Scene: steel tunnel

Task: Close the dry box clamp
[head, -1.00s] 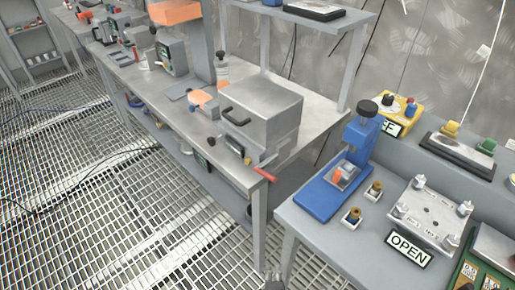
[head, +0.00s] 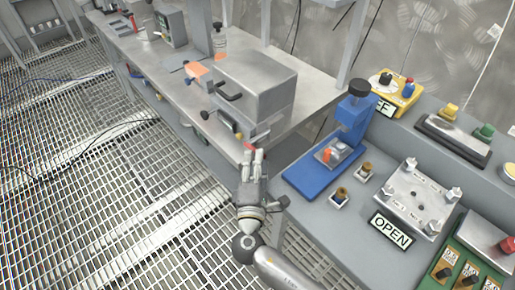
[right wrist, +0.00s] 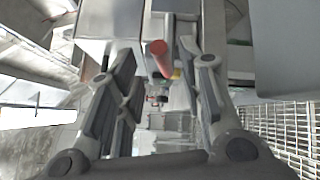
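The dry box (head: 262,82) is a grey metal box with a black handle on its front, standing on the steel bench. Its clamp has a red handle (head: 249,147) that sticks out from the box's lower front corner toward me. My right gripper (head: 252,158) is just in front of the red handle, pointing at it. In the right wrist view the red handle end (right wrist: 160,58) shows between the two spread fingers of my right gripper (right wrist: 155,62), which are open with a gap on each side. The fingers partly hide the handle in the head view. My left gripper is not in view.
A blue press (head: 350,125) stands on the nearer grey bench to the right, beside a metal plate fixture (head: 415,195) and an OPEN sign (head: 391,230).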

